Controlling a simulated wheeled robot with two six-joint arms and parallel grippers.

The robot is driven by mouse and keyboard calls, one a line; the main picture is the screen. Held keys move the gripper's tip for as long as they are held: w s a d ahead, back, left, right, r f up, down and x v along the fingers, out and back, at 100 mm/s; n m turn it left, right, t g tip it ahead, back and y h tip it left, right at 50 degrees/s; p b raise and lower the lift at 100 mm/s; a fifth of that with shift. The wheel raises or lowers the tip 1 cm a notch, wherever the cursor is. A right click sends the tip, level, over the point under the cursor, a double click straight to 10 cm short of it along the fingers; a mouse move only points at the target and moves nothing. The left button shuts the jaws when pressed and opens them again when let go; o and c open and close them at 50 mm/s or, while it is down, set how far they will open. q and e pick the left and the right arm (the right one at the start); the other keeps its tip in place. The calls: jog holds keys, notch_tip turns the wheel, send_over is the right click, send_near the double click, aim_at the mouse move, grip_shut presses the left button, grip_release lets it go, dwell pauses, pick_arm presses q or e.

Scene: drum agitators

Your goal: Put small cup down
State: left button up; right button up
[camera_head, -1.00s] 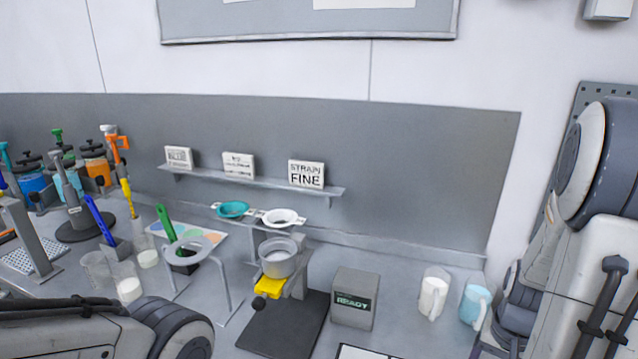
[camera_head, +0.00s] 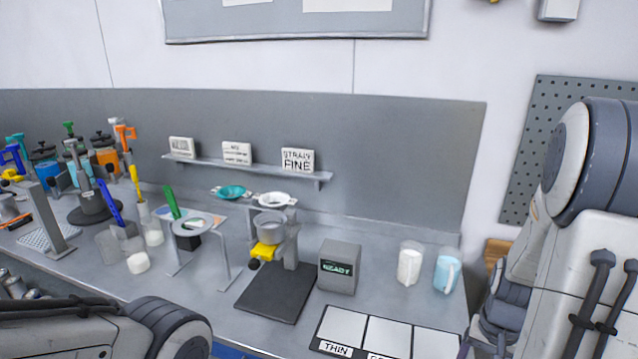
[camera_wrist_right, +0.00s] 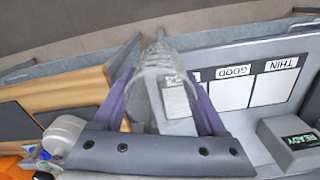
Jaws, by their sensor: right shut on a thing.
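In the right wrist view, my right gripper (camera_wrist_right: 160,108) has purple fingers shut on a clear, see-through small cup (camera_wrist_right: 152,80). A grey surface and a pale label show through or behind the cup, so its contents are hard to tell. A mat with white panels (camera_wrist_right: 231,90), labelled THIN and GOOD, lies on the bench beside the cup in that view. The mat also shows at the bench's front in the head view (camera_head: 388,333). Whether the cup touches a surface cannot be told. In the head view the right fingers are hidden. My left gripper is not in view.
A strainer stand with a yellow part (camera_head: 264,251) is left of the box. A wooden cabinet (camera_wrist_right: 62,95) shows in the wrist view.

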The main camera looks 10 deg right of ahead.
jog(key=shift+w+a+f, duration=0.15)
jog(key=shift+w+a, duration=0.3)
jog(key=w+a+f+n, duration=0.4)
jog(key=w+a, duration=0.2)
jog(key=a, duration=0.4)
jog(key=w+a+f+n, duration=0.3)
jog(key=w+a, duration=0.3)
jog(key=a, duration=0.5)
jog(key=a+f+n+b, duration=0.2)
jog(key=a+f, duration=0.4)
jog(key=a, duration=0.3)
jog(key=shift+s+a+b, duration=0.25)
jog(key=shift+s+b, duration=0.1)
jog(key=shift+r, duration=0.1)
